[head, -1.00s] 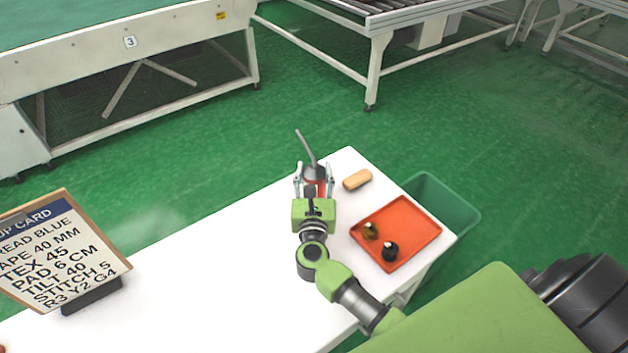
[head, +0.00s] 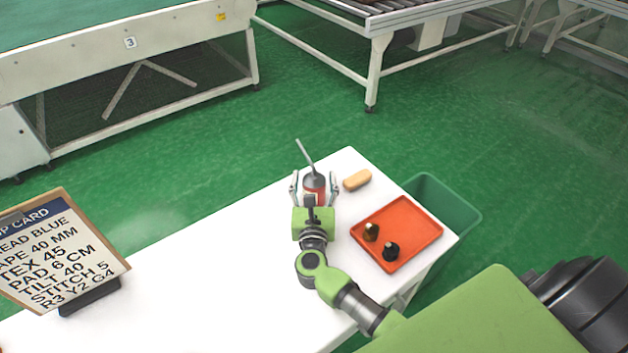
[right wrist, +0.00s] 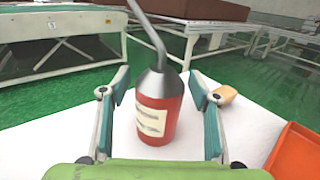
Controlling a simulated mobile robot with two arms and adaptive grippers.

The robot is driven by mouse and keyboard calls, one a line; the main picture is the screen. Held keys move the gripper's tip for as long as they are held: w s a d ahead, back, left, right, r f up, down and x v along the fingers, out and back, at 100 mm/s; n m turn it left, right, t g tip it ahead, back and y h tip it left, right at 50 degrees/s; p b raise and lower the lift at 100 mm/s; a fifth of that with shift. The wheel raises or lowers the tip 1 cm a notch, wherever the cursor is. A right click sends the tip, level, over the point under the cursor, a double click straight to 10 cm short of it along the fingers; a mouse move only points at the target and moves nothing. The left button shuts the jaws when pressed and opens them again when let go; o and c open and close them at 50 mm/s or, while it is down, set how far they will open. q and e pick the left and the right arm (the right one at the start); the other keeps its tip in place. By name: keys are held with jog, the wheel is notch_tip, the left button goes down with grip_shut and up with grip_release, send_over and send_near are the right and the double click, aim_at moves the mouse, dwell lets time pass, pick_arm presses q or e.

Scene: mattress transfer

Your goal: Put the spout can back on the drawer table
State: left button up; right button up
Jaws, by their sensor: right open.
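The spout can (head: 314,184) is red with a grey cone top and a long thin bent spout. It stands upright on the white table (head: 190,262), near its far edge. In the right wrist view the can (right wrist: 160,108) shows a pale label and sits between the two fingers. My right gripper (head: 314,188) is open around the can, with a gap on each side of it; it also fills the lower part of the right wrist view (right wrist: 160,105). My left gripper is not in view.
A tan block (head: 357,180) lies right of the can. An orange tray (head: 413,225) holds two small dark-topped items. A green bin (head: 452,205) stands beyond the table's right end. A job card on a stand (head: 62,250) is at the left. The table's middle is clear.

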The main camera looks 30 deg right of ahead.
jog(key=shift+r, duration=0.25)
jog(key=b+v, duration=0.1)
jog(key=v, duration=0.4)
jog(key=b+v, duration=0.1)
jog(key=v, duration=0.4)
jog(key=shift+s+a+f, duration=0.2)
jog(key=shift+s+f, duration=0.05)
jog(key=shift+s, duration=0.1)
jog(key=shift+s+a+r+b, duration=0.15)
jog(key=shift+s+a+b, duration=0.15)
jog(key=shift+s, duration=0.25)
